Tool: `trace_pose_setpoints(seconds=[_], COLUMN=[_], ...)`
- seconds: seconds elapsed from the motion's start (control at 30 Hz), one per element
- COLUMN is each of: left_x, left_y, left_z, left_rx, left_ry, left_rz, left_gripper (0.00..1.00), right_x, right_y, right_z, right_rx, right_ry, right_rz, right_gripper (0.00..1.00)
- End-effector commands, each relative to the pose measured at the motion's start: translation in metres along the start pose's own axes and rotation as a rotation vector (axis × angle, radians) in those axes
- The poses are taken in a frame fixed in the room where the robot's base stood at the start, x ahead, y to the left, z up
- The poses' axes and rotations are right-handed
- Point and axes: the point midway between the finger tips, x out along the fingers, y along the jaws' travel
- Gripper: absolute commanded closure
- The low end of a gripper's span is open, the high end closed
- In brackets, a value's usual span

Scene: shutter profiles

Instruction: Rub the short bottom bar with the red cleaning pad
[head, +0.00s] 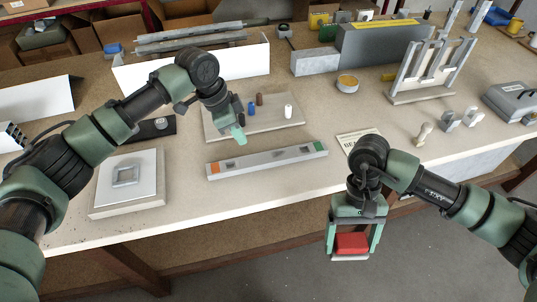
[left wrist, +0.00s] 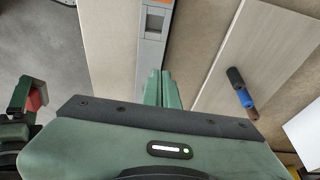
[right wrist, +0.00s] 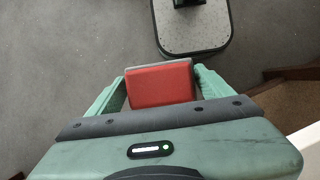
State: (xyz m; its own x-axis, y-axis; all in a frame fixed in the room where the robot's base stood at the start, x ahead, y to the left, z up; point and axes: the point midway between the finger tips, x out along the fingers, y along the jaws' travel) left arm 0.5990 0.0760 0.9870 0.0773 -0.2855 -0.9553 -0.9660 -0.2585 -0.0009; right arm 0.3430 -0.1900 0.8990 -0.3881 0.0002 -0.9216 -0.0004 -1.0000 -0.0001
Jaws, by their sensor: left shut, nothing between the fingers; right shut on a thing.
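The red cleaning pad (head: 351,242) is between the fingers of my right gripper (head: 350,252), which is shut on it. They hang in front of the table's front edge, above the floor. The pad (right wrist: 160,86) fills the space between the fingers in the right wrist view. A short grey bar (head: 262,160) with orange and green ends lies on the table; I take it as the short bottom bar. It also shows in the left wrist view (left wrist: 150,58). My left gripper (head: 239,134) is shut and empty, above the table just behind the bar. The pad and bar are apart.
A pale board (head: 275,122) with small pegs lies behind the bar. A square plate with a grey frame (head: 126,176) is at the left. A white box (head: 150,78) with long profiles stands behind. A rack (head: 425,85) stands at the right. The table front right of the bar is fairly clear.

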Motion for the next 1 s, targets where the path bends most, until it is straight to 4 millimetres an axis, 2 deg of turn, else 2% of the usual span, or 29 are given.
trace_pose_setpoints(seconds=[0.23, 0.37, 0.47, 0.8, 1.0], left_x=[0.001, -0.007, -0.022, -0.092, -0.115], left_y=[0.000, -0.001, -0.001, 0.000, 0.000], left_z=[0.000, 0.000, 0.000, 0.000, 0.000], left_rx=[0.000, 0.000, 0.001, 0.001, 0.000], left_ry=[0.000, 0.001, 0.003, 0.002, 0.000], left_rz=[0.000, -0.001, -0.003, -0.003, -0.001], left_gripper=[1.00, 1.00, 1.00, 1.00, 1.00], right_x=[0.001, 0.002, 0.005, 0.015, 0.018], right_y=[0.000, 0.000, 0.000, 0.000, 0.000], right_z=[0.000, -0.001, -0.002, -0.007, -0.007], right_rx=[0.000, 0.000, 0.000, 0.000, 0.000], right_ry=[0.000, 0.000, 0.000, 0.000, 0.000], right_rz=[0.000, 0.000, 0.000, 0.000, 0.000], right_gripper=[0.51, 0.51, 0.51, 0.51, 0.51])
